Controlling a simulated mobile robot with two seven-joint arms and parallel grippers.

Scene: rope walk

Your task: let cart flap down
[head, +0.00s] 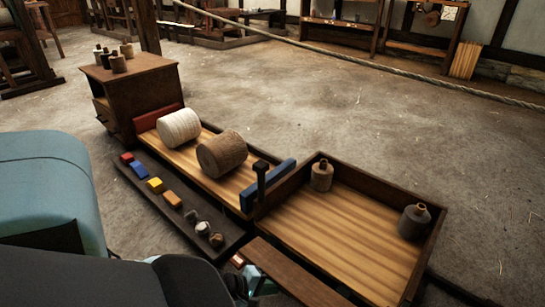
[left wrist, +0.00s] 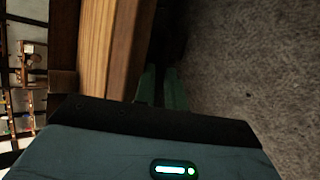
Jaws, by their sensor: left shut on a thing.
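The cart (head: 432,262) is a low wooden box with a striped plank floor and dark walls at the right of the head view. Its flap, a brown board (head: 300,272), runs along the near side and leans outward from the floor. My left gripper (head: 252,284) is at the near left end of the flap, partly hidden by my arm. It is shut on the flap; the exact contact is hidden. In the left wrist view, the green fingers (left wrist: 162,88) reach into a dark gap beside pale wood. My right gripper is not in view.
Two dark bottles, one brownish (head: 321,175) and one grey (head: 413,221), stand in the cart. Left of it, a tray holds a white spool (head: 179,128) and a brown spool (head: 222,154). A dark strip (head: 150,196) bears several coloured blocks. Floor beyond is clear.

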